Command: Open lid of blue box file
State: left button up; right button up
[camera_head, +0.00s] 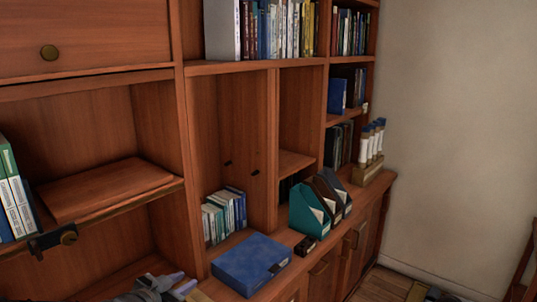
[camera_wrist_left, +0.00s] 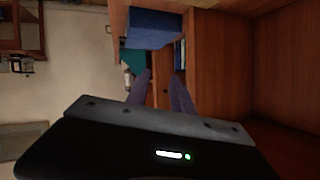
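The blue box file (camera_head: 252,263) lies flat on the cabinet ledge with its lid closed, a small label on its right front side. In the left wrist view the box file (camera_wrist_left: 150,28) shows at the top, beyond my fingers. My left gripper (camera_head: 165,288) is at the bottom edge of the head view, to the left of the box file and apart from it, partly cut off. In the left wrist view my left gripper (camera_wrist_left: 160,78) has its two fingers apart with nothing between them. My right gripper is not in view.
Teal and dark magazine holders (camera_head: 308,208) stand right of the box file, with a small black object (camera_head: 305,246) between. Books (camera_head: 224,215) stand in the cubby behind it. A shelf upright (camera_head: 196,180) rises at the left. White bottles (camera_head: 371,143) stand farther right.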

pick_arm(q)
jog(key=s+d+f+n+g, duration=0.35)
jog(key=s+f, duration=0.35)
jog(key=f, duration=0.4)
jog(key=s+d+f+n+g, duration=0.2)
jog(key=s+d+f+n, duration=0.2)
jog(key=s+f, duration=0.55)
jog(key=s+d+f+g, duration=0.3)
jog(key=s+f, duration=0.4)
jog(key=s, duration=0.2)
jog(key=s+d+f+n+g, duration=0.1)
jog(key=s+d+f+g, duration=0.2)
jog(key=s+f, duration=0.4)
jog(key=s, duration=0.3)
jog(key=shift+d+f+g, duration=0.35)
jog(key=shift+d, duration=0.05)
